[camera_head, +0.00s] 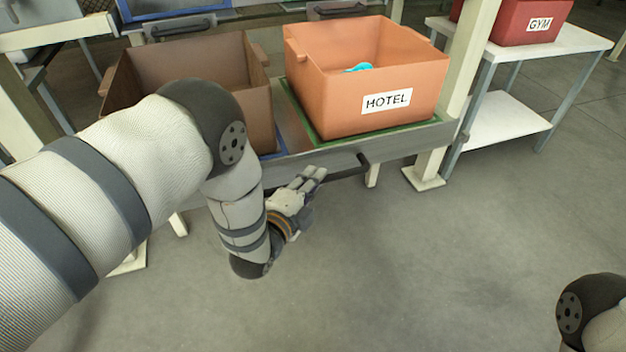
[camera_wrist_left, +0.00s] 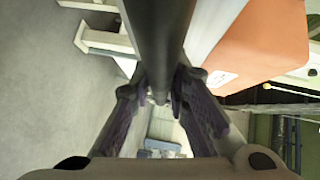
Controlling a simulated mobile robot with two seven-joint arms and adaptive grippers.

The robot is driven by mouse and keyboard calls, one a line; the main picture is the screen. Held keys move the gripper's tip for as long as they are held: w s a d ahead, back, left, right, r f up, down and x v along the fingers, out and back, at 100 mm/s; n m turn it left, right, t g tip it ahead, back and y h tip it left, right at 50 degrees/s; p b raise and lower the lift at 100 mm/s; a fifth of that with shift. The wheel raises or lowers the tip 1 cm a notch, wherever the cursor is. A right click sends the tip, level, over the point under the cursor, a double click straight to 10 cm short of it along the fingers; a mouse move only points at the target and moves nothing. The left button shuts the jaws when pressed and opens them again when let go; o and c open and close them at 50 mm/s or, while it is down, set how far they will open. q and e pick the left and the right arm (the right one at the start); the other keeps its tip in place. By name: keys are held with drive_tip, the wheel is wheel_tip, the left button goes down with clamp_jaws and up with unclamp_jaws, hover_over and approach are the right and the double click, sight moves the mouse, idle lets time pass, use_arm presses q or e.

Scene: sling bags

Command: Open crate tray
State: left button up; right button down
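The crate tray (camera_head: 408,139) is a grey metal shelf tray with a dark bar handle (camera_head: 348,170) along its front. It carries the orange HOTEL crate (camera_head: 312,98) on a green mat and the brown crate (camera_head: 259,108) on a blue mat. My left gripper (camera_head: 312,178) is at the handle's left part. In the left wrist view the dark bar (camera_wrist_left: 160,40) runs between the two fingers (camera_wrist_left: 162,88), which close in against it from both sides. The exact contact is partly hidden. My right gripper is out of view; only part of that arm shows at bottom right.
A white side table (camera_head: 520,50) with a red GYM crate (camera_head: 520,25) stands at the right. The rack's cream post (camera_head: 425,170) stands close to the handle's right. The floor (camera_head: 420,260) in front is clear. A turquoise item (camera_head: 358,68) lies in the HOTEL crate.

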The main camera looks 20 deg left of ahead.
use_arm(q)
drive_tip(key=shift+o, duration=1.4)
drive_tip(key=v, duration=1.2)
drive_tip(key=shift+f, duration=0.15)
